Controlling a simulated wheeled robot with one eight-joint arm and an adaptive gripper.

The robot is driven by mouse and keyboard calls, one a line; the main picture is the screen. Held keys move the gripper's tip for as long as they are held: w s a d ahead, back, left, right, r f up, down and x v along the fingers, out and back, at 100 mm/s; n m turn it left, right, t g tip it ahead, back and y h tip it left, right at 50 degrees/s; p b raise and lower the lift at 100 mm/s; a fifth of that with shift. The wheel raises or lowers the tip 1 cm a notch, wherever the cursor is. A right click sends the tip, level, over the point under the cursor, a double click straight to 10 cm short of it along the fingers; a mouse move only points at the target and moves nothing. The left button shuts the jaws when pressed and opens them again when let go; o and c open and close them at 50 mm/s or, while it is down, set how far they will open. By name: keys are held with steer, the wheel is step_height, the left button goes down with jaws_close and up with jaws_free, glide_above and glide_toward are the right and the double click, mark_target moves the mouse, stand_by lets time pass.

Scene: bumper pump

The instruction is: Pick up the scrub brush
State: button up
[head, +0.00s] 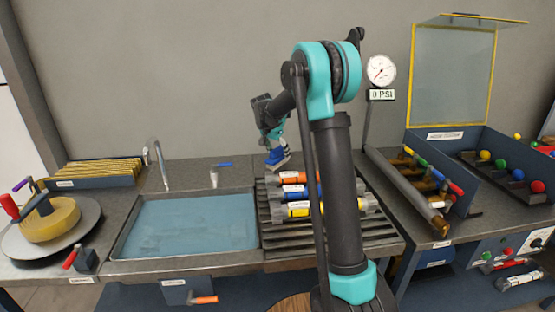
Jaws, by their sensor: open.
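My gripper (276,160) hangs from my teal and black arm, above the back of the slatted rack (274,236). It is open, small and seen from the side, so the gap between its fingers is hard to make out. No object is clearly identifiable as the scrub brush. A small blue-handled item (223,164) lies on the counter behind the sink, left of my gripper and apart from it; it may be the brush, but its bristles cannot be made out.
The water-filled sink (185,222) has a tap (159,160). Labelled cylinders (295,190) lie on the rack, partly behind my arm. A pressure gauge (381,71) and a blue box with a raised clear lid (452,75) stand right. A round turntable (22,244) is at left.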

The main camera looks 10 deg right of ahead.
steer(key=shift+x, duration=1.1)
steer(key=c, duration=1.4)
steer(key=shift+c, duration=0.2)
step_height(320, 180, up, 20)
